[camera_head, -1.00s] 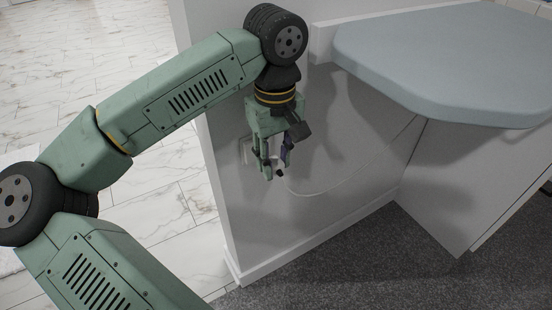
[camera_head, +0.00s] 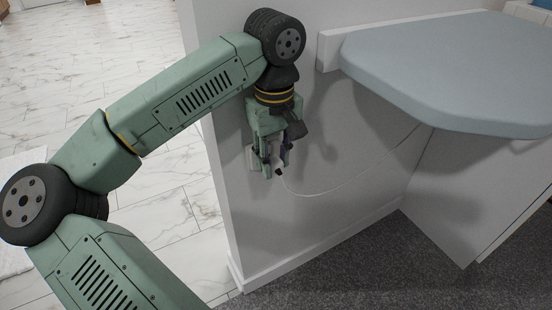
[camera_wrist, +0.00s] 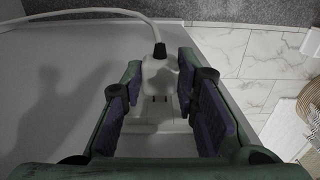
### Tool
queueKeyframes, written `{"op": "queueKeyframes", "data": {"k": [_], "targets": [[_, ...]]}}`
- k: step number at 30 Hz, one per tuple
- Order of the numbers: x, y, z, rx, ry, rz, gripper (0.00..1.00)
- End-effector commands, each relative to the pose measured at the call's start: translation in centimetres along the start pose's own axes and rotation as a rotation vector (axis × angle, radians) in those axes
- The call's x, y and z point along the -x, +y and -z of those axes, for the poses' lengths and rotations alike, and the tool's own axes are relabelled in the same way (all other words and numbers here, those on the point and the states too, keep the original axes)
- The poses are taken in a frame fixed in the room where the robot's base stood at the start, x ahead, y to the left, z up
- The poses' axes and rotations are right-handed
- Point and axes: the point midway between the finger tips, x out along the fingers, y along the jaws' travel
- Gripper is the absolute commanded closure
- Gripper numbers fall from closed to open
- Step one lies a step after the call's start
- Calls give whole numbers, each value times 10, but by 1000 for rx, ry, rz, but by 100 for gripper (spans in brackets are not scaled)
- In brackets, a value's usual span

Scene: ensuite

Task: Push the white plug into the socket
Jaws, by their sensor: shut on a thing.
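The white plug (camera_wrist: 160,74) is between the purple-padded fingers of my gripper (camera_wrist: 161,88) in the wrist view. My gripper is shut on it. Its dark pins show below its body, and its cable leaves from the far end. A white socket plate (camera_wrist: 152,128) lies below the pins, partly hidden by the fingers. The pins look clear of the socket. In the head view my gripper (camera_head: 276,168) hangs close to the wall, just right of the socket plate (camera_head: 252,158), which it partly covers. The plug is mostly hidden there.
The white cable (camera_head: 335,189) sags along the grey wall (camera_head: 330,130) towards the blue-grey counter (camera_head: 450,70) at the right. The wall's end edge is close on the left, with marble-tiled floor (camera_head: 120,60) beyond. Dark carpet (camera_head: 370,265) lies below.

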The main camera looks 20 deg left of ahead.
Motion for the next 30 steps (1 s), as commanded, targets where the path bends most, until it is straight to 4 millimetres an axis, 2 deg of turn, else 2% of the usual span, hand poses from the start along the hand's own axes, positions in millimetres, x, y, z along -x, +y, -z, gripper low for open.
{"op": "queueKeyframes", "data": {"k": [10,30], "targets": [[0,0,2,1,2,-1,100],[0,0,-23,0,0,0,100]]}}
